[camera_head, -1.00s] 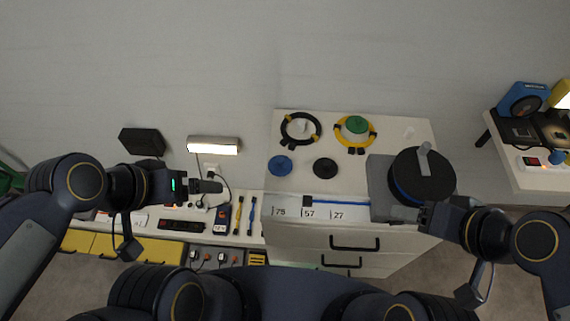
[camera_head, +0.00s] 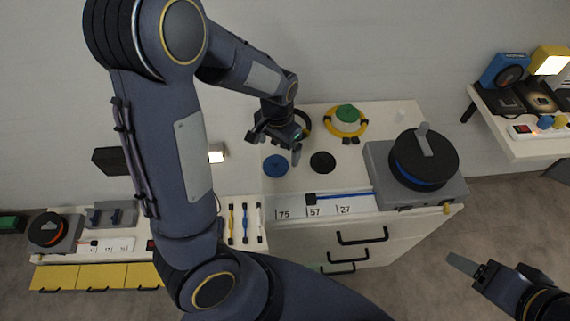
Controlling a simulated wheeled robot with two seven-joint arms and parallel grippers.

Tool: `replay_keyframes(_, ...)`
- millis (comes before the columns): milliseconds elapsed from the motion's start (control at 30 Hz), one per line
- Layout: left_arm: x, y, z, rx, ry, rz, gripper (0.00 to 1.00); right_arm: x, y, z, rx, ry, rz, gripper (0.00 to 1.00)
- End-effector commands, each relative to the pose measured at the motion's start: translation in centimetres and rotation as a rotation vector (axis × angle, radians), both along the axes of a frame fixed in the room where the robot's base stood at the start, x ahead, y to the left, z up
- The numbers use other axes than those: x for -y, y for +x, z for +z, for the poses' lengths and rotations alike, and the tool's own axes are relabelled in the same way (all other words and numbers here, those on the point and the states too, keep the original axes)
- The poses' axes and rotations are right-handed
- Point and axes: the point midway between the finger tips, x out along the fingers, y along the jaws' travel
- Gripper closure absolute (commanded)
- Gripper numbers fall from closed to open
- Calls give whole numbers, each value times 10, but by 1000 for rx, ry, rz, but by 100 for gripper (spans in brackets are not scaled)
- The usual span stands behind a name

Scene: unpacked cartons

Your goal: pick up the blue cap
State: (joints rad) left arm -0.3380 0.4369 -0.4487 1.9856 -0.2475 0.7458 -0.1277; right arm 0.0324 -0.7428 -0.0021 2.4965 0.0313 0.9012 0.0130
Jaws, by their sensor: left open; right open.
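The blue cap (camera_head: 276,166) is a flat round disc lying on the white cabinet top, left of a black cap (camera_head: 322,162). My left gripper (camera_head: 276,146) is open just above and behind the blue cap, with its fingers pointing down toward it. The fingers are apart from the cap, as far as I can tell. My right gripper (camera_head: 474,272) is open and empty at the lower right, over the floor, away from the cabinet.
A yellow ring with a green cap (camera_head: 346,118) stands behind the black cap. A grey machine with a black disc (camera_head: 424,158) occupies the cabinet's right side. A blue stick (camera_head: 340,197) lies on the number strip. My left arm hides much of the left bench.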

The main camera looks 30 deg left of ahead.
Motion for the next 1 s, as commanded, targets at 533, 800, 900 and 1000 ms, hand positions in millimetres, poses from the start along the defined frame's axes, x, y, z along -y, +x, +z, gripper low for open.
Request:
replay_keyframes(533, -8, -3, -68, -4, -2, 3, 7, 0, 0, -2, 0, 0, 0, 36)
replay_keyframes(800, -8, -2, -69, -2, -3, 3, 8, 0, 0, -2, 0, 0, 0, 36)
replay_keyframes(900, -8, -2, -69, -2, -3, 3, 21, 0, 0, -2, 0, 0, 0, 36)
replay_keyframes(1000, -8, -2, -69, -2, -3, 3, 34, 0, 0, -2, 0, 0, 0, 36)
